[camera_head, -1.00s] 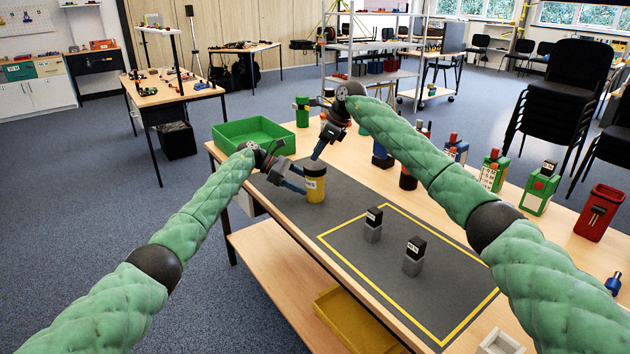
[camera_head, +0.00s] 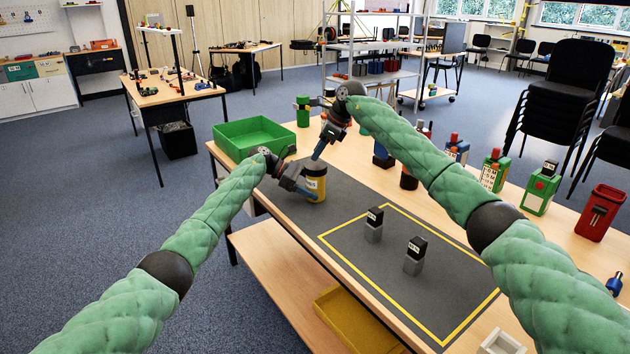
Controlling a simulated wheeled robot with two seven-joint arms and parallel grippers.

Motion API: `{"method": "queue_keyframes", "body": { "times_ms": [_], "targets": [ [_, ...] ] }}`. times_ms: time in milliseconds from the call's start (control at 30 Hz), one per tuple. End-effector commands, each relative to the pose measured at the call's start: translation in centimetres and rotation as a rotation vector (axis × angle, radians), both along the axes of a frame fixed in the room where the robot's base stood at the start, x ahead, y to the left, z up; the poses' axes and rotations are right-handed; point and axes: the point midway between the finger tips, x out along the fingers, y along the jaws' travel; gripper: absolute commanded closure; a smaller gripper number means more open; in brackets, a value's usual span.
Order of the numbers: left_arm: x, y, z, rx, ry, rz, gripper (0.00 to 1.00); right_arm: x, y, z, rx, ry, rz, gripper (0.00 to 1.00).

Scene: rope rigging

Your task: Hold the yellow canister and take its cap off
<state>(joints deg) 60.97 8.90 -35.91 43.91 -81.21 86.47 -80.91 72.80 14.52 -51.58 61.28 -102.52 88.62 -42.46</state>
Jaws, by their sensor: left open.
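The yellow canister (camera_head: 317,192) stands upright on the grey mat, with a pale label band and a dark cap (camera_head: 316,169) on top. My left gripper (camera_head: 308,186) is open at the canister's left side, its fingers reaching to the body at low height. Whether they touch it is too small to tell. My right gripper (camera_head: 317,156) points down just above the cap. Its fingers overlap in this view, so their opening and any contact with the cap cannot be made out.
A green tray (camera_head: 222,148) stands left of the canister, near the table's edge. Two small grey blocks with black tops (camera_head: 374,224) (camera_head: 414,256) stand in the yellow-outlined area (camera_head: 341,258). Several bottles and containers line the table's right side, partly behind my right arm.

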Motion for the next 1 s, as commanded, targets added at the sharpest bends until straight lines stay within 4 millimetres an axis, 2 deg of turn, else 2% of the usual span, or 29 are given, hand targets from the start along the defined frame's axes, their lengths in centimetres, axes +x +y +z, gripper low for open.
{"method": "queue_keyframes", "body": {
  "times_ms": [433, 767, 800, 867, 1000],
  "targets": [
    [0.0, 0.0, -0.1, 0.0, -0.001, 0.0, 0.22, 0.0, 0.0, -1.2, 0.0, 0.0, 0.0, 0.64],
    [-0.1, 0.0, 0.0, 0.0, 0.0, 0.0, 0.22, 0.0, 0.0, -1.3, 0.0, 0.0, 0.0, 0.64],
    [-0.1, 0.0, 0.0, 0.0, 0.0, 0.0, 0.24, 0.0, 0.0, -1.3, 0.0, 0.0, 0.0, 0.64],
    [-0.1, 0.0, 0.0, 0.0, 0.0, 0.0, 0.36, 0.0, 0.0, -1.3, 0.0, 0.0, 0.0, 0.64],
    [-0.1, 0.0, 0.0, 0.0, 0.0, 0.0, 0.63, 0.0, 0.0, -1.3, 0.0, 0.0, 0.0, 0.64]
  ]
}}
